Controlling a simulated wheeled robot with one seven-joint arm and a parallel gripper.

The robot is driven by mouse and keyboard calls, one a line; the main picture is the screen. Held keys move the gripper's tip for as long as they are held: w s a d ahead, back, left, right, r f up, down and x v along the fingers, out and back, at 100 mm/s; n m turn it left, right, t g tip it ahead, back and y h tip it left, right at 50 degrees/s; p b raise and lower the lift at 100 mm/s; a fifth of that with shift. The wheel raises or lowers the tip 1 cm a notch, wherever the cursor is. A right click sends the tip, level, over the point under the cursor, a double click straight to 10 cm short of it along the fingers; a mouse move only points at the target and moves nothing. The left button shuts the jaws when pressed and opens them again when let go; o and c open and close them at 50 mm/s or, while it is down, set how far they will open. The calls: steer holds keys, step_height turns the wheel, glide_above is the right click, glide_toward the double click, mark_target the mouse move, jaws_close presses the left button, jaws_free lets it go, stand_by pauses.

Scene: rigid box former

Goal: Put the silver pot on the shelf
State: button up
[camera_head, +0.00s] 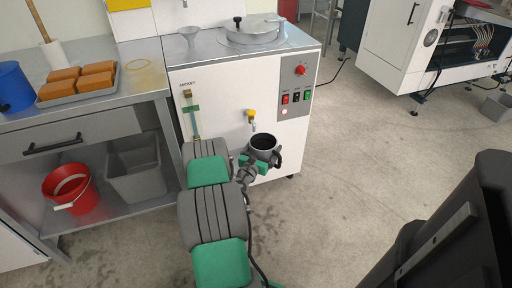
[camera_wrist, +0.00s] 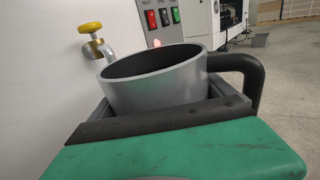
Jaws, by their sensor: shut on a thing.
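The silver pot (camera_wrist: 150,90) has a dark inside and a black side handle (camera_wrist: 245,75), which points right in the wrist view. In the head view the pot (camera_head: 264,145) is in front of the white machine, close to its yellow-handled tap (camera_head: 251,115). My gripper (camera_head: 254,163) is shut on the pot, which stands upright and looks empty. In the wrist view my gripper (camera_wrist: 170,118) covers the pot's lower part. The tap (camera_wrist: 93,35) is left of the pot there. I cannot tell which surface is the shelf; a lower shelf (camera_head: 120,208) shows under the left bench.
The white machine (camera_head: 215,95) stands directly behind the pot. The left bench (camera_head: 128,85) holds a tray of orange blocks (camera_head: 80,85) and a blue container (camera_head: 14,88). A red bucket (camera_head: 72,190) and grey bin (camera_head: 136,172) fill much of its lower shelf. Floor (camera_head: 345,170) is clear to the right.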

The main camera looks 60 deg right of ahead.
steer(key=w+d+b, duration=0.2)
steer(key=w+d, duration=0.4)
steer(key=f+b, duration=0.1)
steer(key=f, duration=0.3)
steer(key=f+b, duration=0.1)
steer(key=f, duration=0.1)
steer(key=shift+w+d+f+b, duration=0.2)
steer(key=shift+w+f+b, duration=0.05)
steer(key=shift+f+b, duration=0.1)
steer(key=shift+w+d+f, duration=0.15)
steer(key=shift+w+f, duration=0.05)
steer(key=shift+f, duration=0.05)
steer(key=shift+r, duration=0.2)
steer(key=shift+f+b, duration=0.3)
steer(key=shift+b, duration=0.1)
steer(key=o, duration=1.4)
steer(key=shift+r, duration=0.1)
